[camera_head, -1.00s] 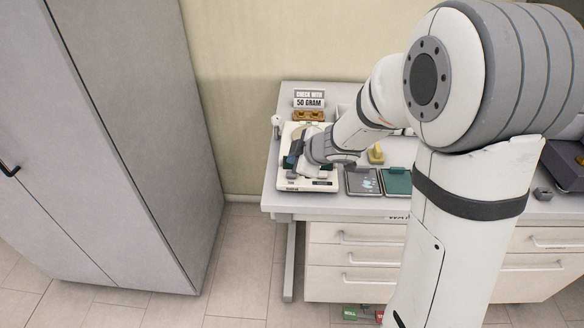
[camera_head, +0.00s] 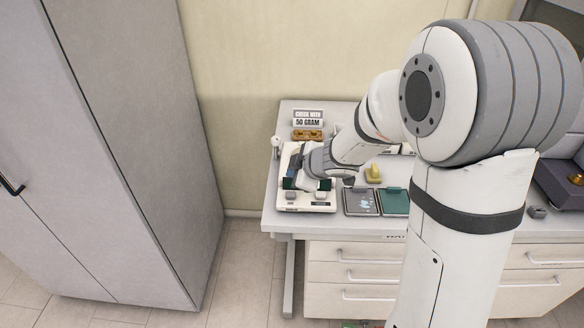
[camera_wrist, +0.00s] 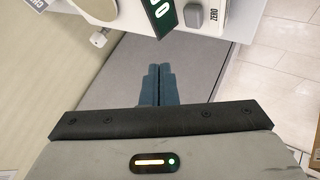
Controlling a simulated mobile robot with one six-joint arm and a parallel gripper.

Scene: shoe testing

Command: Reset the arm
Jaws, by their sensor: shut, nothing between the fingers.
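My arm reaches over the workbench from the right in the head view. My gripper (camera_head: 296,168) is above the white scale (camera_head: 309,206) at the left end of the bench. In the wrist view my gripper (camera_wrist: 158,68) shows two blue fingers pressed together with nothing between them. The scale (camera_wrist: 197,42) shows at the top of the wrist view, with a green-lit display, a grey button and the word ZERO. Part of the scale is hidden by my gripper in the head view.
A sign reading 50 GRAM (camera_head: 308,118) and a brass-coloured weight holder (camera_head: 307,135) stand behind the scale. A dark tray (camera_head: 361,202) and a green one (camera_head: 395,202) lie to its right, near a yellow object (camera_head: 373,172). A tall grey cabinet (camera_head: 130,150) stands left, across a floor gap.

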